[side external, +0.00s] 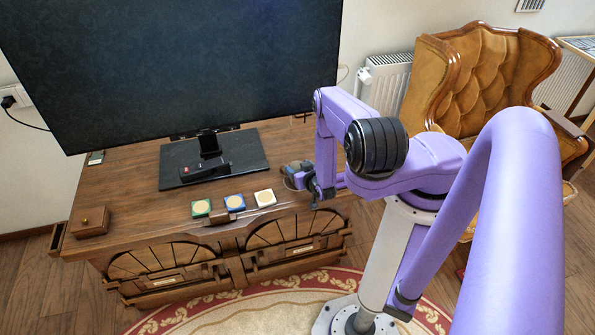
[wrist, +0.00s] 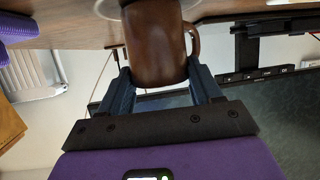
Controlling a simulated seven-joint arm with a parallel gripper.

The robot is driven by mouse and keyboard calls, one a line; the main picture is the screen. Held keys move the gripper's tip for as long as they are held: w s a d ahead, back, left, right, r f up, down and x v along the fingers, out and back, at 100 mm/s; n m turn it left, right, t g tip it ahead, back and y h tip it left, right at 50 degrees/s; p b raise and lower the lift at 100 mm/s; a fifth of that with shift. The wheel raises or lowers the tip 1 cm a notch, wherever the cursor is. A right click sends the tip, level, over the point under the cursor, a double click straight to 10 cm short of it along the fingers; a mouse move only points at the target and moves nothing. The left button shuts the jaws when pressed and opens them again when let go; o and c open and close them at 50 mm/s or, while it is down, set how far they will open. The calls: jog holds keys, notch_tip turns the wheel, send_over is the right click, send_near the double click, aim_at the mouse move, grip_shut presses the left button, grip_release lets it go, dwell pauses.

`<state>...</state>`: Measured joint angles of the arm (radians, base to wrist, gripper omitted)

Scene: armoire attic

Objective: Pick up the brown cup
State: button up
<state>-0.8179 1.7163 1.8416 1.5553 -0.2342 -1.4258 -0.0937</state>
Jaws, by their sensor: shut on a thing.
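The brown cup (wrist: 158,48) shows in the wrist view, between the two fingers of my gripper (wrist: 160,85), which is shut on it. The cup has a handle on its right side in that view. A pale round thing shows at its top edge there. In the side external view my gripper (side external: 300,178) is low at the right part of the wooden dresser top. The cup is mostly hidden there by the gripper and arm, and I cannot tell whether it touches the dresser top.
The wooden dresser (side external: 135,180) carries a large screen (side external: 190,60) on a black stand (side external: 245,160). A small wooden box (side external: 91,221) sits at the left. An armchair (side external: 480,80) stands at the right.

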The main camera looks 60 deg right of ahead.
jog(key=shift+r, duration=0.15)
jog(key=shift+r, duration=0.2)
jog(key=r, duration=0.3)
jog(key=shift+s, duration=0.25)
jog(key=d+r+v, duration=0.2)
jog(key=r+v, duration=0.1)
jog(key=v, duration=1.3)
jog(key=shift+d, duration=0.25)
